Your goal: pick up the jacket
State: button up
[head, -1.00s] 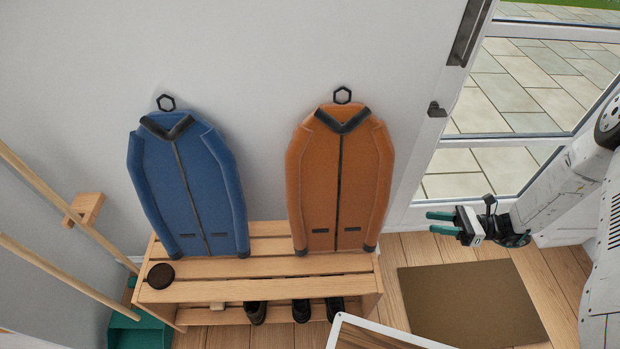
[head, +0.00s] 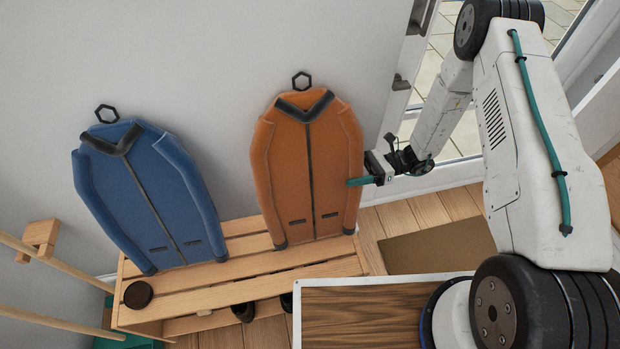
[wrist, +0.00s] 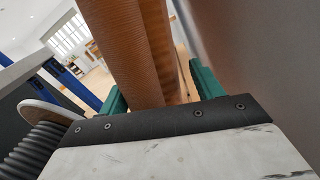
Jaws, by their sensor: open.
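Two jackets lean upright against the wall on a slatted bench. The blue jacket (head: 150,200) is on the left and the orange jacket (head: 307,165) is on the right, each with a dark collar and a hook loop above it. My gripper (head: 354,182) is at the orange jacket's right edge, by its sleeve. In the wrist view the orange jacket (wrist: 135,50) stands between the two green fingers of my open gripper (wrist: 160,90). I cannot tell whether the fingers touch it. One finger is hidden in the head view.
The wooden bench (head: 240,288) has a round dark object (head: 138,294) at its left end and shoes (head: 243,312) below. A brown mat (head: 437,245) lies on the floor at right. A glazed door (head: 465,130) stands behind my arm. Wooden poles (head: 45,265) are at far left.

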aim_at(339, 174)
jog(key=x, duration=0.4)
jog(key=shift+d, duration=0.1)
jog(key=c, duration=1.4)
jog(key=shift+o, duration=0.2)
jog(key=shift+r, duration=0.1)
